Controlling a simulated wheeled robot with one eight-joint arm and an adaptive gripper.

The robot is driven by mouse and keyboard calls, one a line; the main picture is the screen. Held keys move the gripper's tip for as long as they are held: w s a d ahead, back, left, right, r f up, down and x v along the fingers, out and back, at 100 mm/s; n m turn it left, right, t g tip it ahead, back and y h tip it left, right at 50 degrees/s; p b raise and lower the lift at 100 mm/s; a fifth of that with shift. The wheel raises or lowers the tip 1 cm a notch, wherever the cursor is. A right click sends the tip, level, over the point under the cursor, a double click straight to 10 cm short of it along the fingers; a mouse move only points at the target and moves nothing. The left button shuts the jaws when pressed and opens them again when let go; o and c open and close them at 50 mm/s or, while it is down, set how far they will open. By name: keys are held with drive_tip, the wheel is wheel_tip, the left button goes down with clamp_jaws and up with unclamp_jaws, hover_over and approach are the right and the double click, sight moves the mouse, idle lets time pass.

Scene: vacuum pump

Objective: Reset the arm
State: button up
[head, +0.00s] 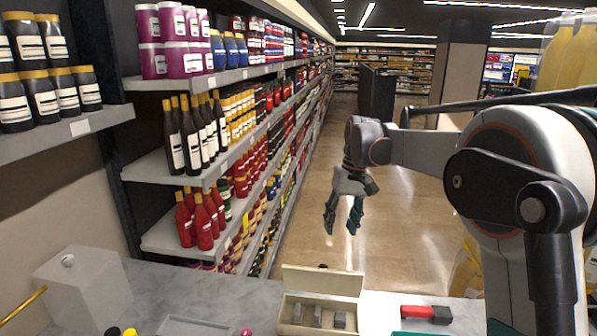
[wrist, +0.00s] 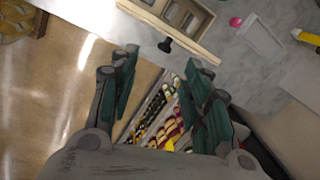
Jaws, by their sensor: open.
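My gripper (head: 343,217) hangs at the end of my arm, which reaches in from the right in the head view. It points downward over the aisle floor beyond the counter's far edge. Its two teal-padded fingers are apart with nothing between them. The gripper also shows in the wrist view (wrist: 160,98), where its open fingers frame the shelves and floor below.
The grey marble counter (head: 225,283) carries an open cream box (head: 285,315) with compartments, a red and dark block (head: 427,314), a small pink ball (head: 246,331) and a grey box (head: 80,290). Stocked shelves (head: 190,175) line the left. The aisle floor (head: 310,190) is clear.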

drive_tip(key=s+d+r+t+h+b, duration=0.1)
drive_tip(key=s+d+r+t, duration=0.1)
drive_tip(key=s, duration=0.7)
drive_tip(key=s+d+r+t+b, duration=0.1)
drive_tip(key=s+d+r+t, duration=0.1)
drive_tip(key=s, duration=0.7)
drive_tip(key=s+d+f+m+t+h+b, duration=0.1)
drive_tip(key=s+f, duration=0.7)
drive_tip(key=s, duration=0.8)
drive_tip(key=d+t, duration=0.1)
drive_tip(key=t, duration=0.1)
drive_tip(key=shift+d+f+t, duration=0.15)
drive_tip(key=shift+f+t, duration=0.05)
drive_tip(key=shift+t, duration=0.2)
